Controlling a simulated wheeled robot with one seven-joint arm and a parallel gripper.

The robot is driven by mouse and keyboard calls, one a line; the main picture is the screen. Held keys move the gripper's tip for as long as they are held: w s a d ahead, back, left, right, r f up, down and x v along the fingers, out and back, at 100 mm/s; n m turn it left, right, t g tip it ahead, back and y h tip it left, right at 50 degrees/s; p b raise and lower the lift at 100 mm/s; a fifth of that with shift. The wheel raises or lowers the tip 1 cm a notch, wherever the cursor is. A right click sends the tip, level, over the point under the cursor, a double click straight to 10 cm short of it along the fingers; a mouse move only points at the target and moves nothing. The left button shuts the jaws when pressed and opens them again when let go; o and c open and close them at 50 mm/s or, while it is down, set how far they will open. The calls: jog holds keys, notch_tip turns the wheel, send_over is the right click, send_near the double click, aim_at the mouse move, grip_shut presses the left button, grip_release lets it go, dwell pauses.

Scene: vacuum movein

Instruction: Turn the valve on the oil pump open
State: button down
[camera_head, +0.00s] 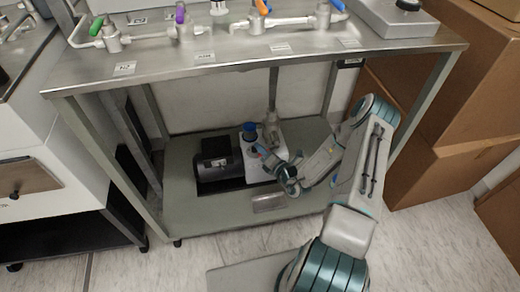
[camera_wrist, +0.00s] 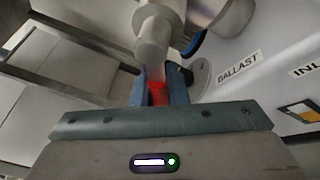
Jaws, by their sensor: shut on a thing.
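The oil pump, with a black motor (camera_head: 218,165) and a pale body, sits on the lower shelf of the steel table. A blue cap (camera_head: 250,131) stands on top of it. In the wrist view the pale pump body (camera_wrist: 275,65) carries "BALLAST" and "INL..." labels. My gripper (camera_head: 266,154) reaches in from the right beside the pump. In the wrist view my gripper (camera_wrist: 158,82) is shut on a red valve handle (camera_wrist: 158,94), one blue finger on each side. The handle sits just below a grey metal pipe fitting (camera_wrist: 153,42); its far end is hidden.
The steel tabletop (camera_head: 230,62) above holds pipes with green, purple, orange and blue valve handles. Table legs flank the shelf (camera_head: 180,215). Cardboard boxes (camera_head: 455,100) stand right, a white cabinet (camera_head: 60,180) left. Open floor (camera_head: 430,250) lies in front.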

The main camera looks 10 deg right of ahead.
jog(key=c, duration=1.4)
grip_release()
jog(key=shift+c, duration=0.2)
jog(key=p+v, duration=0.3)
jog(key=v, duration=1.1)
